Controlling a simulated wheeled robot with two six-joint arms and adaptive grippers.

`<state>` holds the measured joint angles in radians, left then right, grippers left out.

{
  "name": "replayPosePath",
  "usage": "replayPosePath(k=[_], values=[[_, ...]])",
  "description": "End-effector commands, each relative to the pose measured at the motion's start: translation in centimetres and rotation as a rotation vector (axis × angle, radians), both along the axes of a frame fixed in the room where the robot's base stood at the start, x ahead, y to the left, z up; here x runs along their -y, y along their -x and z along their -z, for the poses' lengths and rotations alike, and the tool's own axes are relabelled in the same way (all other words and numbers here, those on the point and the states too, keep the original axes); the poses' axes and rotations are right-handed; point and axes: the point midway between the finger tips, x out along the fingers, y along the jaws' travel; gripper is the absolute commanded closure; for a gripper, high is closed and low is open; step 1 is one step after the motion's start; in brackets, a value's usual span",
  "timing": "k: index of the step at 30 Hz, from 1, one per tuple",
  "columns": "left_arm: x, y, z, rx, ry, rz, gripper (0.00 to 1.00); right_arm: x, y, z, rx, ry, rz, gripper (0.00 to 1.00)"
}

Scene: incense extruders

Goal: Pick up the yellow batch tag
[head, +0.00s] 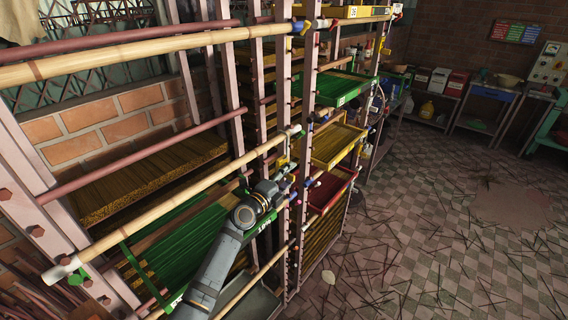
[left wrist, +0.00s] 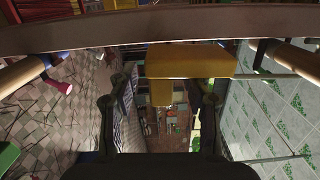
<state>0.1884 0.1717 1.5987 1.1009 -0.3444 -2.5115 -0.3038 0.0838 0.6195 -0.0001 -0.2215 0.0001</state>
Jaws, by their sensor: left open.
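A yellow tag (left wrist: 190,61) shows in the left wrist view as a flat yellow block with a smaller yellow part below it, just under a rack bar. In the head view a small yellow piece (head: 282,160), likely the same tag, sits on the rack post just above my gripper. My left gripper (head: 287,179) reaches up to the rack from below. Its fingers (left wrist: 161,84) are open in the left wrist view, one on each side of the yellow part. I cannot tell whether they touch it. My right gripper is not in view.
The rack has pink posts (head: 304,130) and bamboo poles (head: 130,55) that cross close to my left arm. Trays of green sticks (head: 335,88) and a yellow tray (head: 336,146) fill its shelves. The tiled floor (head: 440,190) to the right is open, with scattered sticks.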

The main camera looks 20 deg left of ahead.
Motion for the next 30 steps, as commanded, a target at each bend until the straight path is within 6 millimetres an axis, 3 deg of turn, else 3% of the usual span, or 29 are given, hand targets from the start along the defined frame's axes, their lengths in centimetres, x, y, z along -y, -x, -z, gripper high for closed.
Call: replayPosePath(k=[2,12,22,28,30], values=[[0.0,0.0,0.0,0.0,0.0,0.0,0.54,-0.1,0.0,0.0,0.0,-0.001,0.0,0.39],[0.0,0.0,0.0,-0.001,0.0,0.0,1.0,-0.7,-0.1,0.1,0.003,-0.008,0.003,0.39],[0.0,0.0,-0.2,0.0,0.0,0.0,1.0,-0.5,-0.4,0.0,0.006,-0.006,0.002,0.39],[-0.1,0.0,-2.3,0.004,-0.002,-0.001,1.0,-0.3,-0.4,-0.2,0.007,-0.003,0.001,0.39],[1.0,0.4,-1.7,0.0,0.002,0.002,1.0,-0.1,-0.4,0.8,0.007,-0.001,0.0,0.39]])
